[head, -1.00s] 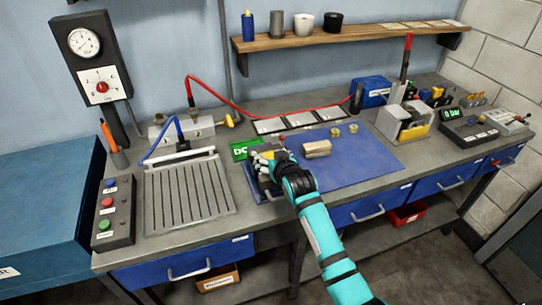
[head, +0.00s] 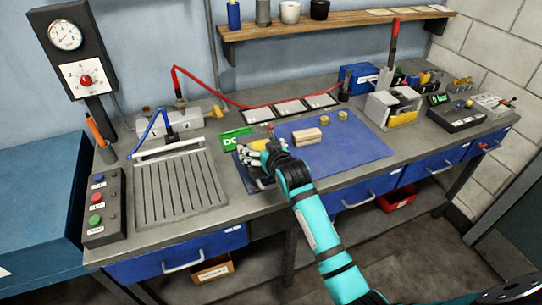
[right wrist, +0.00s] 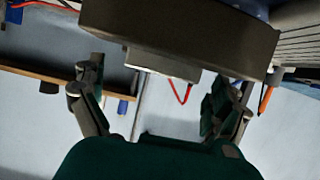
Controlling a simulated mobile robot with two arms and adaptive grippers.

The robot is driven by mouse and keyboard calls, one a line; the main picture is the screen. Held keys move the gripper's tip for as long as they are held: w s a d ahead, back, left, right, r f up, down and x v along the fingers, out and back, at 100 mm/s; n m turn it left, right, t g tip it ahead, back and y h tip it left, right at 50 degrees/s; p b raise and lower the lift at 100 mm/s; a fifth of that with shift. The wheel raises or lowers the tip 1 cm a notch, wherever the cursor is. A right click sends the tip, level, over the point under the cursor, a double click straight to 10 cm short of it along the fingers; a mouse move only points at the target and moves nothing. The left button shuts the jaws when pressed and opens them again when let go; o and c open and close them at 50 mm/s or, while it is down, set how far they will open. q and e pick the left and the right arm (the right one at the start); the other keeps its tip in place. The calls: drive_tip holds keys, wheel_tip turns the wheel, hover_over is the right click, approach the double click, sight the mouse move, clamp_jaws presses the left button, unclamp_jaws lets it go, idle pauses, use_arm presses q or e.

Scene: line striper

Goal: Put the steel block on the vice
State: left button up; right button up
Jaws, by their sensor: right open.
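My right gripper (head: 258,153) is at the left end of the blue mat, beside a green display; its wrist view shows two dark fingers (right wrist: 160,105) spread apart with nothing between them. A dark grey, rounded-edged body (right wrist: 180,30) lies close to the fingers in that view, with a light grey piece (right wrist: 165,64) at its edge. I cannot tell whether these are the vice and the steel block. In the head view the gripper covers most of what lies there. A pale tan block (head: 307,137) lies on the mat, right of the gripper. My left gripper is out of view.
A grooved plate (head: 180,190) lies left of the gripper. A grey machine with a red lever (head: 393,107) stands right. A wooden shelf (head: 340,27) hangs above.

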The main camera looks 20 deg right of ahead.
drive_tip(key=b+v, duration=0.1)
drive_tip(key=v, duration=0.9)
